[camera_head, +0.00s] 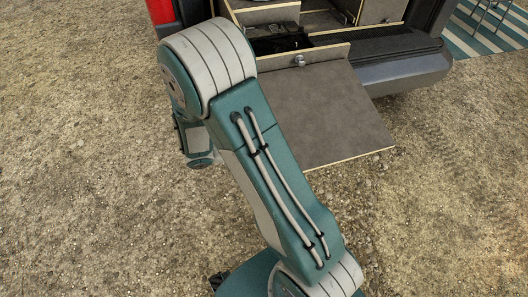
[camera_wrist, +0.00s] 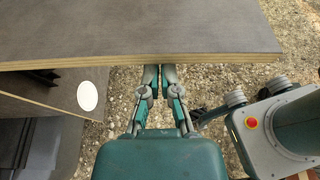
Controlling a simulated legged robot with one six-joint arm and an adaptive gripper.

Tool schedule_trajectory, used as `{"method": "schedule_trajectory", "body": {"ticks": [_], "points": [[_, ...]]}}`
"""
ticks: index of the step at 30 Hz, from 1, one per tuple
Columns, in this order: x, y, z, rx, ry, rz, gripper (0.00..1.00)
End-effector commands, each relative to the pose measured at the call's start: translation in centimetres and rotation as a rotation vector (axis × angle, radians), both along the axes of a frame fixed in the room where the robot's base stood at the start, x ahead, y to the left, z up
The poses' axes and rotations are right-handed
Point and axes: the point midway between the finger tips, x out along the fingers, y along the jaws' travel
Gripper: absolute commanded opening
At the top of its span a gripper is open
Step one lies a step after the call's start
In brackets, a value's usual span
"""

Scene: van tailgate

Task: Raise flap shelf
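The flap shelf (camera_head: 325,115) is a grey-brown panel with pale plywood edges. In the head view it extends outward from the drawer unit at the back of the van, over the gravel. In the wrist view the flap shelf (camera_wrist: 130,28) fills the top, its plywood edge running across the picture. My gripper (camera_wrist: 159,70) has its two fingers side by side with almost no gap, and it appears shut. Its tips end at the flap's edge; I cannot tell whether they touch it or reach past it. In the head view my arm hides the gripper.
The drawer unit (camera_head: 275,14) sits in the van, with a round knob (camera_head: 299,61) above the flap. The dark bumper (camera_head: 405,68) is to the right. In the wrist view a white oval (camera_wrist: 87,96) marks a panel at left. Open gravel (camera_head: 80,150) surrounds the flap.

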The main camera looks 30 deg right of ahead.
Motion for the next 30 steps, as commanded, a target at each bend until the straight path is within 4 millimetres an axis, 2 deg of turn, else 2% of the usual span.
{"method": "schedule_trajectory", "body": {"ticks": [3, 10, 30], "points": [[-0.2, -0.1, 1.7, 0.003, 0.029, -0.001, 0.00], [-0.2, 0.0, 3.3, 0.002, 0.028, -0.001, 0.00], [-0.1, 0.2, 3.8, 0.001, 0.027, 0.001, 0.00]]}}
